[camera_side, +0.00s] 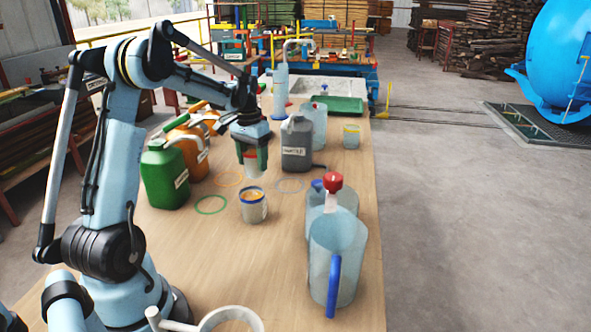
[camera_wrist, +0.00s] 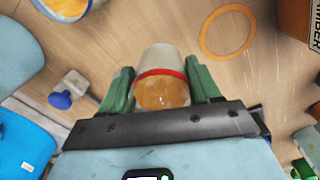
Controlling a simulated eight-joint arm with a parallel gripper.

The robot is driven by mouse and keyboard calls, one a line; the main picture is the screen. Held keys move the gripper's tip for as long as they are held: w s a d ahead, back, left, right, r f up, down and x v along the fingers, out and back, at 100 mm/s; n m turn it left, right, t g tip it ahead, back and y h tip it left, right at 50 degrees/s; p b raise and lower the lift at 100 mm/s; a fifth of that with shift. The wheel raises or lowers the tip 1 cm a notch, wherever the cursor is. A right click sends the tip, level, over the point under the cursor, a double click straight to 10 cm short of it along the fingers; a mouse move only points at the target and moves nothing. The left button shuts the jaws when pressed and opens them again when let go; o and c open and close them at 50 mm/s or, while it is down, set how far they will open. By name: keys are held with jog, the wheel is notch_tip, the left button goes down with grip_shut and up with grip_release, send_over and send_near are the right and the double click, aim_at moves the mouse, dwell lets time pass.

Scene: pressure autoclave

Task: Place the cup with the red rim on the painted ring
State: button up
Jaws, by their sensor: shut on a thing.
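A pale cup with a red rim (camera_wrist: 158,58) is between the green fingers of my gripper (camera_wrist: 160,72) in the wrist view, with orange-brown contents visible inside. In the side view my gripper (camera_side: 251,154) points down, shut on this cup (camera_side: 254,170). The cup looks upright over the table; its height above it is hard to tell. Several painted rings are on the table: an orange ring (camera_side: 217,178), a green ring (camera_side: 197,208) and a grey-blue ring (camera_side: 291,192). The orange ring also shows in the wrist view (camera_wrist: 205,40), apart from the held cup.
A cup with a blue rim (camera_side: 253,211) stands in front of my gripper. A green jug (camera_side: 165,180) and orange jugs stand left, a dark grey can (camera_side: 297,145) right. Clear pitchers (camera_side: 337,260) stand at the front right. The left front tabletop (camera_side: 180,240) is bare.

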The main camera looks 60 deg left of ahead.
aim_at(251, 171)
jog(key=shift+s+a+f, duration=0.1)
jog(key=shift+a+f, duration=0.35)
jog(key=shift+a, duration=0.15)
jog(key=shift+f, duration=1.9)
jog(key=shift+f, duration=0.2)
jog(key=o, duration=1)
jog(key=shift+o, duration=0.2)
jog(key=shift+r, duration=0.2)
notch_tip(251, 171, up, 12)
